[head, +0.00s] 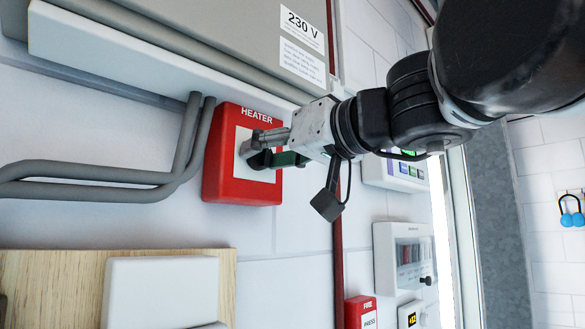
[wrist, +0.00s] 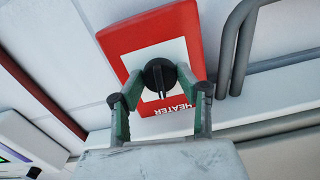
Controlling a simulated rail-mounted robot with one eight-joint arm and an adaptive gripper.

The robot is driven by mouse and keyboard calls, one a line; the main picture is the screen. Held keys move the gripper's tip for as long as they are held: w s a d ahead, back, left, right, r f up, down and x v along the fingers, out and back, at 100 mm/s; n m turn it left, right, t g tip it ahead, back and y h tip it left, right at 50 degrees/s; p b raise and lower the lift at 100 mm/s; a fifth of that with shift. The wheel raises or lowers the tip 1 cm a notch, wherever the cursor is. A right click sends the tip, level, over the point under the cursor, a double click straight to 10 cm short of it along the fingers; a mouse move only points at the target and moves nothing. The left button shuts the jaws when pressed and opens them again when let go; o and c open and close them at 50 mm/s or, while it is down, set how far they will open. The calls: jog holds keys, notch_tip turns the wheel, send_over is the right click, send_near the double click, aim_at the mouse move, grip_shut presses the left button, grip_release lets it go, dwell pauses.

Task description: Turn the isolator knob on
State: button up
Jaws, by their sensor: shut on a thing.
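The isolator is a red box labelled HEATER (head: 225,170) with a white face, fixed to the white wall. It also shows in the wrist view (wrist: 120,42), where its label is upside down. Its round black knob (wrist: 159,76) sits on the white face, with a raised grip bar across it. My gripper (head: 258,152) reaches the box from the right in the head view. Its green fingers stand on either side of the knob in the wrist view (wrist: 160,84) and are shut on it. In the head view the fingers mostly hide the knob.
A grey cabinet marked 230 V (head: 220,35) hangs just above the box. Grey conduits (head: 100,172) run close on its left. A wooden board (head: 50,270) with a white cover is below. A fire call box (head: 361,312) and a white panel (head: 405,255) are lower right.

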jog(key=m+p, duration=0.1)
jog(key=m, duration=0.7)
jog(key=m+p, duration=0.1)
jog(key=m, duration=0.3)
jog(key=shift+m, duration=2.1)
jog(key=o, duration=1.1)
jog(key=shift+o, duration=0.2)
